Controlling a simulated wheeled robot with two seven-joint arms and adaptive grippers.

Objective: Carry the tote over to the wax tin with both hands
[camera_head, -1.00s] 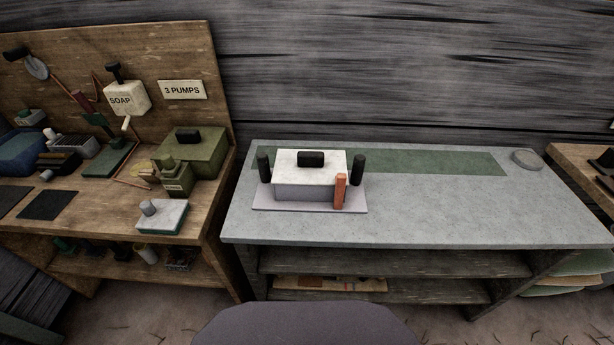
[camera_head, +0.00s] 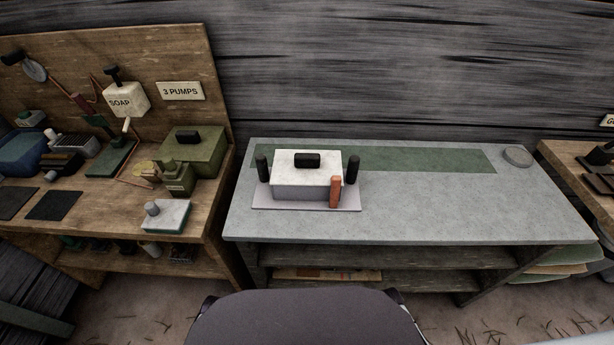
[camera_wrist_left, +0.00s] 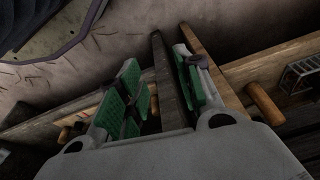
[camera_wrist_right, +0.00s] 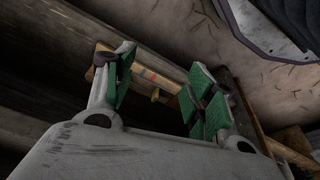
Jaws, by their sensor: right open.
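The tote, a grey box with a white top and a black block on it (camera_head: 307,181), stands on a pale flat base toward the left of the grey bench in the head view. Black upright grips stand at its left (camera_head: 262,168) and right, and an orange-brown block (camera_head: 335,192) is at its front right. The wax tin seems to be the round grey tin (camera_head: 517,156) at the bench's far right end. My left gripper (camera_wrist_left: 160,92) and right gripper (camera_wrist_right: 158,92) show only in their wrist views. Both have green pads apart, with nothing held.
The grey bench (camera_head: 430,205) is clear between tote and tin, with a flat green strip (camera_head: 430,160) along its back. A wooden bench at left holds a green box (camera_head: 205,153) and several tools. Another wooden table (camera_head: 560,160) stands at right. Shelves lie below the grey bench.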

